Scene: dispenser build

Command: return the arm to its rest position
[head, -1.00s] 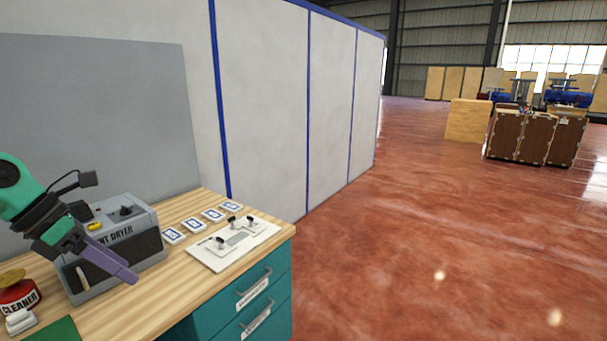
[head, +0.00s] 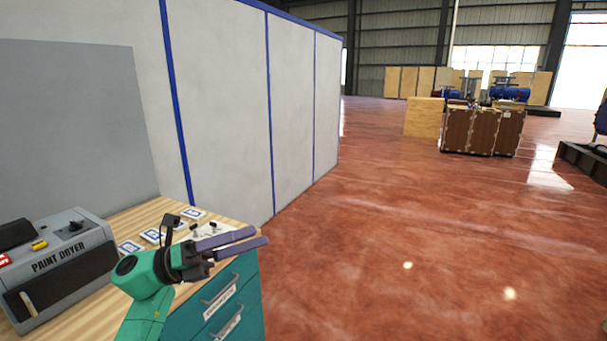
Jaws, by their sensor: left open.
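My left gripper (head: 262,238) is teal and black with two purple fingers. It is open and empty, with a gap between the fingers. It points to the right, in front of the right end of the wooden workbench (head: 125,217) and its teal drawers (head: 236,317). The arm comes up from the bottom of the view. My right gripper is not in view.
A grey paint dryer (head: 62,262) stands on the bench at left. Several blue-and-white cards (head: 130,247) lie behind the gripper. A white plate (head: 213,231) with small parts is partly hidden by it. A white partition wall (head: 225,100) stands behind. Red floor (head: 420,240) at right is clear.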

